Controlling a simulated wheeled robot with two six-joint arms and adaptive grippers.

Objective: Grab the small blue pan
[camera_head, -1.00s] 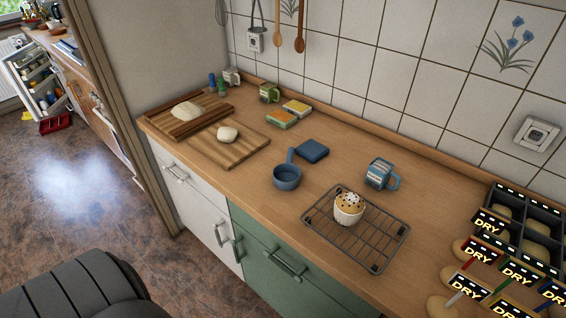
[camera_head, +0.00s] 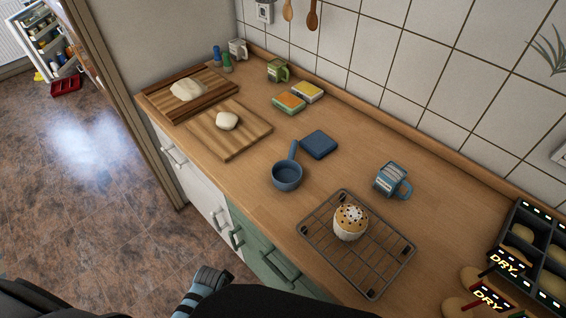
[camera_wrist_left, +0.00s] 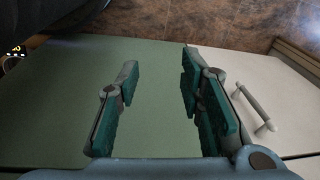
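The small blue pan (camera_head: 287,174) stands upright on the wooden counter in the head view, its handle pointing up and slightly right, away from me. It looks empty. In the left wrist view my left gripper (camera_wrist_left: 160,98) is open, with its two teal-padded fingers apart and nothing between them. Behind the fingers are a green cabinet front and a white one, so the gripper is in front of the cabinets. The pan is not in the wrist view. At the bottom of the head view a dark arm part of mine shows; its fingers are not visible. My right gripper is in neither view.
Near the pan lie a dark blue square item (camera_head: 319,145) and a wire rack (camera_head: 373,275) with a muffin (camera_head: 350,221). A blue mug (camera_head: 392,180) stands to the right, a cutting board (camera_head: 243,140) to the left. The counter's front edge by the pan is clear.

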